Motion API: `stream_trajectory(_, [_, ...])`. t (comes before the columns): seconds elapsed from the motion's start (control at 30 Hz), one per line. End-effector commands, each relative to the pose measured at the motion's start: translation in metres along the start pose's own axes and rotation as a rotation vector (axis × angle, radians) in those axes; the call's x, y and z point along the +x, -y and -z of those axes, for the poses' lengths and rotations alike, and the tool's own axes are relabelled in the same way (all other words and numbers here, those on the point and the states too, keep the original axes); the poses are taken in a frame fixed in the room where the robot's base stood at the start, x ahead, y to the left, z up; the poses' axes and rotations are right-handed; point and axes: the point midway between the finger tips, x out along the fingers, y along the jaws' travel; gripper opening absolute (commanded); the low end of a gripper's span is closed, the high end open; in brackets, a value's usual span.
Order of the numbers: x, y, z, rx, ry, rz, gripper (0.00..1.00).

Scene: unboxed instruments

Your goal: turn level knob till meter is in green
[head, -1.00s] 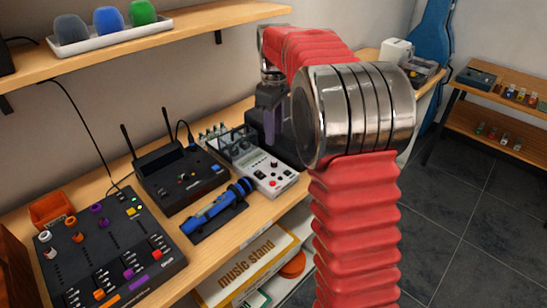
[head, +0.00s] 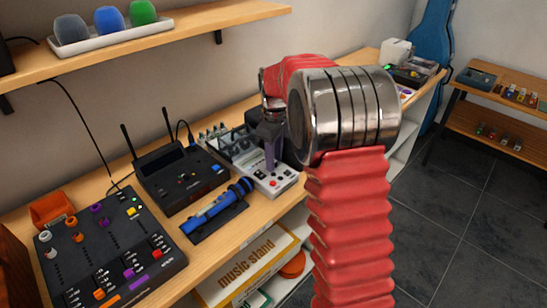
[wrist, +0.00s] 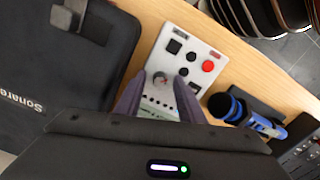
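A small white device (wrist: 207,50) with black and red buttons lies on the wooden bench. It also shows in the head view (head: 284,186), partly behind my gripper. A round grey knob (wrist: 160,80) is on its face in the wrist view. My gripper (wrist: 159,79) is over the device, with its purple fingers on either side of the knob. The fingers look apart from the knob, with small gaps. In the head view my gripper (head: 270,158) hides part of the device. I cannot make out a meter reading or a green zone.
A blue microphone (head: 218,206) lies on a dark stand left of the device. A black receiver with antennas (head: 182,178) and a black mixer (head: 108,244) stand further left. A black case (wrist: 58,50) borders the device in the wrist view.

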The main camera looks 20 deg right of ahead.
Motion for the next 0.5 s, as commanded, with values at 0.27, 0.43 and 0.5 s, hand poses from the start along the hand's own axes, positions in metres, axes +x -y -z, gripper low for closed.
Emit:
stream_trajectory(0.27, [-0.0004,-0.0003,-0.0001,0.0,0.0,0.0,0.21])
stream_trajectory(0.43, [-0.0005,-0.0003,-0.0002,0.001,0.0,0.0,0.09])
stream_trajectory(0.5, [-0.0005,-0.0002,-0.0002,0.001,0.0,0.0,0.04])
